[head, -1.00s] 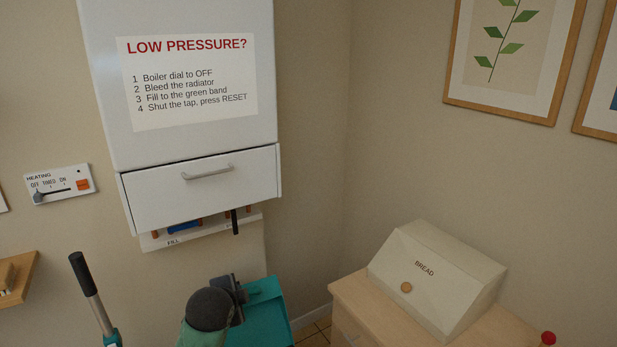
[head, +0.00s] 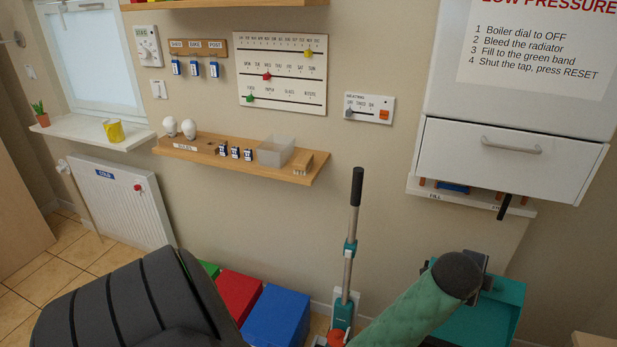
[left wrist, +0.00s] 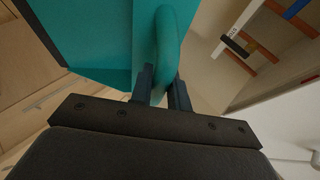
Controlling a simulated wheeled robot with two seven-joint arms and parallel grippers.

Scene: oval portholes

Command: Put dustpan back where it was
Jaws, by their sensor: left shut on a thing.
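The teal dustpan (head: 500,310) is at the lower right of the head view, below the boiler. My left gripper (head: 480,275) is shut on its handle and holds it up; the forearm hides part of the pan. In the left wrist view the two dark fingers (left wrist: 160,88) close around the curved teal handle (left wrist: 168,45), with the pan (left wrist: 95,40) to its left. A long-handled tool (head: 350,240) with a black grip and teal fittings stands upright near the wall. My right gripper is in neither view.
A boiler (head: 510,155) with a fold-down panel hangs above the dustpan, with pipes and a black lever (head: 504,207) below. A wooden shelf (head: 225,160) juts from the wall. Red (head: 238,295) and blue (head: 275,318) boxes stand on the floor beside the upright tool.

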